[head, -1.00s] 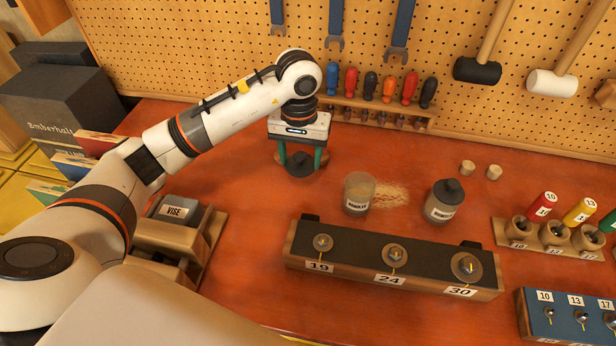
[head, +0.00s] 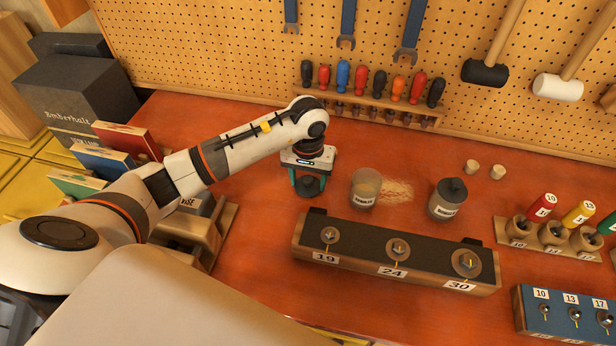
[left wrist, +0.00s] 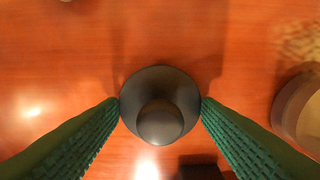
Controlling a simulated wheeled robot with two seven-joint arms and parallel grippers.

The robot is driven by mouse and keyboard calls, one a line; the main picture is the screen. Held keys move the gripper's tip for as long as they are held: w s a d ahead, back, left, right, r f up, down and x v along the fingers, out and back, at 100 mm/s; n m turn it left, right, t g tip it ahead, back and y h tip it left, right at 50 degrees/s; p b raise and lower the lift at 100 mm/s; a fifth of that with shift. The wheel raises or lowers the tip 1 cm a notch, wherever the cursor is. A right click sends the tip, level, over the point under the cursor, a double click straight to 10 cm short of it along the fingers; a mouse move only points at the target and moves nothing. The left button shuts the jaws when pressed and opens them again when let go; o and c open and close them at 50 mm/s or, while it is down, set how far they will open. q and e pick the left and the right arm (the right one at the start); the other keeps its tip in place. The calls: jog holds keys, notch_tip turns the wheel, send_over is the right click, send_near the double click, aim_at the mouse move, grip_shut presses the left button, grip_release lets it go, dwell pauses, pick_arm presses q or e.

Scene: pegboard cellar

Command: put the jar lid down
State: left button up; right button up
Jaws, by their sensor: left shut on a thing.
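The jar lid (head: 308,187) is dark grey and round with a knob on top. My left gripper (head: 308,184) is shut on it, pointing down over the table left of the open jar. In the left wrist view the lid (left wrist: 160,104) sits between the two green fingers, which touch its rim on both sides. Whether the lid touches the table or hangs just above it I cannot tell. The open labelled jar (head: 364,189) stands to the right with pale grains spilled beside it. My right gripper is not in view.
A lidded jar (head: 447,199) stands further right. A long wooden block with numbered knobs (head: 396,255) lies in front of the jars. Screwdrivers stand in a rack (head: 365,104) at the back. The red table (head: 245,270) is bare at the front left.

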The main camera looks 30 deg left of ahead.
aim_at(308, 179)
pick_arm(q)
jog(key=o, duration=1)
jog(key=shift+c, duration=0.2)
jog(key=shift+r+p, duration=0.2)
jog(key=shift+p, duration=0.1)
jog(key=shift+w+r+b, duration=0.1)
jog(key=shift+r+b, duration=0.2)
jog(key=shift+b, duration=0.05)
notch_tip(308, 179, up, 11)
jog(key=b, duration=0.3)
jog(key=shift+r, duration=0.1)
